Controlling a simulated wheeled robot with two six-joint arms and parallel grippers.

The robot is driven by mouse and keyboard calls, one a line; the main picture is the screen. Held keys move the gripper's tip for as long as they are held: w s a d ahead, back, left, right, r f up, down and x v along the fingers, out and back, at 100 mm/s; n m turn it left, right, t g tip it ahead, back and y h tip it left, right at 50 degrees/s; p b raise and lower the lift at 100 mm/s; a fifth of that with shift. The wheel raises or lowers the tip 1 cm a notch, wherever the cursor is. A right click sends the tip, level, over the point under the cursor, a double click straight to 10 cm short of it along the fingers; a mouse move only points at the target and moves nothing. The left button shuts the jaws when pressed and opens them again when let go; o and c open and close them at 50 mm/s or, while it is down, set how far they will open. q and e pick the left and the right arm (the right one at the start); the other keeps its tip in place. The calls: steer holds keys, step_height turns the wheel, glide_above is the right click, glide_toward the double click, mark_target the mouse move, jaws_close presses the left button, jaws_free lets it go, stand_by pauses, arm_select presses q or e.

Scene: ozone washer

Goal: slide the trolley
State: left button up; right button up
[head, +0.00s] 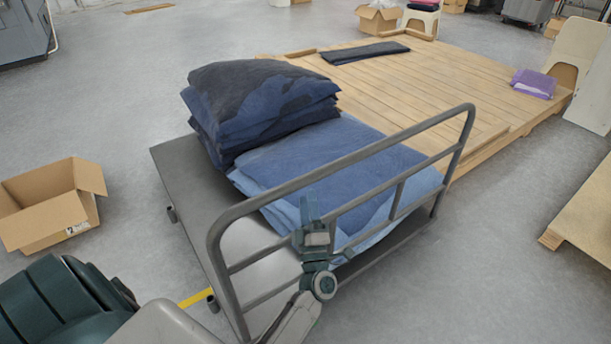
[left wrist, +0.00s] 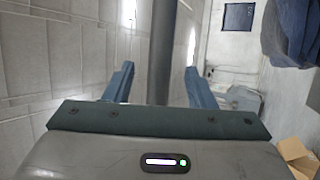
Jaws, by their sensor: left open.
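The trolley (head: 178,182) is a grey platform cart with a tubular push handle (head: 345,152) on its near side. Folded dark blue fabric (head: 260,95) is piled at its far left, and a flatter lighter blue stack (head: 320,165) lies beside it. My left gripper (head: 311,212) is open at the handle, below its top rail in the head view. In the left wrist view a grey bar (left wrist: 162,50) of the handle shows between the two spread fingers, with gaps on both sides. How deep it sits between them I cannot tell. My right gripper is not in view.
An open cardboard box (head: 50,205) stands on the floor left of the trolley. Another wooden platform (head: 585,215) is at right. Floor between is clear.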

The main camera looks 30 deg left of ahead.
mark_target(305, 179)
arm_select(q)
steer(key=p+x, duration=0.1)
steer(key=x, duration=0.5)
steer(key=shift+w+a+r, duration=0.1)
steer(key=shift+w+a, duration=0.05)
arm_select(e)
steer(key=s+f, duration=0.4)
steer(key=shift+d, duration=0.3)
arm_select(q)
jaws_close()
